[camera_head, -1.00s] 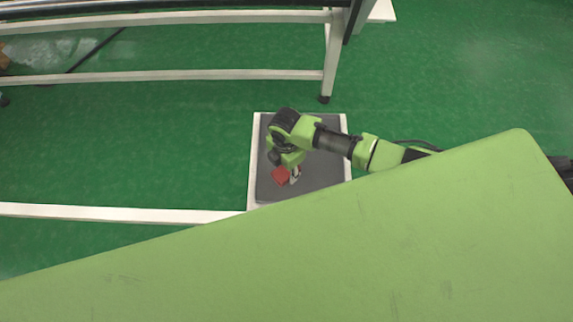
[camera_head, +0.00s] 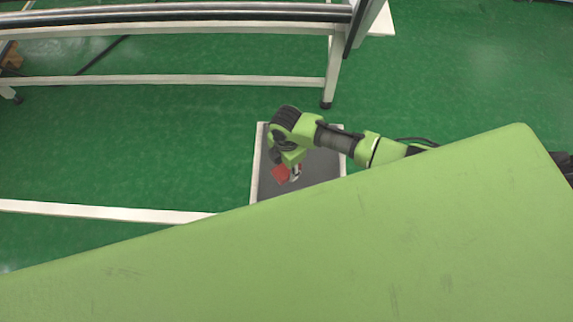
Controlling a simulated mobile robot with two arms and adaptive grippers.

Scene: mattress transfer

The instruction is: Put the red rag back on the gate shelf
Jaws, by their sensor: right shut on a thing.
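The red rag (camera_head: 281,174) shows as a small red patch over the dark grey shelf top with a white rim (camera_head: 256,165), in the middle of the head view. My right gripper (camera_head: 293,178) is shut on the rag, and my arm reaches in from the right. The gripper's fingers are small and partly hidden by my wrist. I cannot tell whether the rag touches the shelf surface. My left gripper is not in view.
My large green body panel hides the lower part of the view. A white and metal frame (camera_head: 180,82) runs along the top left. A white rail (camera_head: 100,210) meets the shelf area at lower left. Green floor is clear between them.

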